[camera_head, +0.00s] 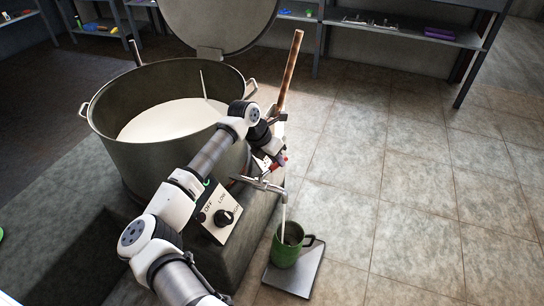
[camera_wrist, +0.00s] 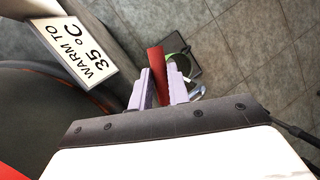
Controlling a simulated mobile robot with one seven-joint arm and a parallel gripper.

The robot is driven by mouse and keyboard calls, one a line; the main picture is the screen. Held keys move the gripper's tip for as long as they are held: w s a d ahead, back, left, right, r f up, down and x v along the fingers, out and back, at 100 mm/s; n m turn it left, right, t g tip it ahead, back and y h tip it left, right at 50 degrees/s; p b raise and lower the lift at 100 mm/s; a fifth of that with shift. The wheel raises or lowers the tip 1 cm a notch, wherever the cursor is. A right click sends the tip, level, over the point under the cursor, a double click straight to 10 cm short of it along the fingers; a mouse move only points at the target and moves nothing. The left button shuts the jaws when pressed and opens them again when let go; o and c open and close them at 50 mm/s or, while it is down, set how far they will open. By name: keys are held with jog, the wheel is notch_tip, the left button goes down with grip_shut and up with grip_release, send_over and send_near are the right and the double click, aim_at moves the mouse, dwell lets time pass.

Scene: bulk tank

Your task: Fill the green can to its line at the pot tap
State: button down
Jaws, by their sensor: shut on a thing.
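The green can (camera_head: 286,249) stands upright on a grey plate (camera_head: 303,278) on the floor, its handle to the right. The pot tap (camera_head: 262,184) sticks out of the pot's side above it. A thin white stream (camera_head: 284,208) runs from the tap down into the can. The can's line and the level inside cannot be made out. My gripper (camera_wrist: 160,86) is shut on the red tap handle (camera_wrist: 156,60), which lies between its two pale fingers. In the wrist view the can (camera_wrist: 176,46) shows partly behind the handle and fingers.
The large pot (camera_head: 118,151) holds white liquid, its lid (camera_head: 218,22) raised. A dial panel (camera_head: 224,216) and a "WARM TO 35 °C" sign (camera_wrist: 88,58) are close to my arm. A brown pole (camera_head: 290,70) leans by the pot. The floor to the right is clear.

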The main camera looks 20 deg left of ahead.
jog(key=shift+s+d+m+g+h, duration=0.25)
jog(key=shift+d+m, duration=0.2)
jog(key=shift+m, duration=0.35)
jog(key=shift+s+d+m+g+h, duration=0.15)
jog(key=shift+s+d+m+g, duration=0.2)
jog(key=shift+m, duration=0.45)
jog(key=shift+w, duration=0.1)
jog(key=c, duration=1.3)
grip_release()
jog(key=p+v, duration=0.1)
jog(key=v, duration=1.3)
jog(key=shift+p, duration=0.4)
jog(key=shift+f, duration=0.1)
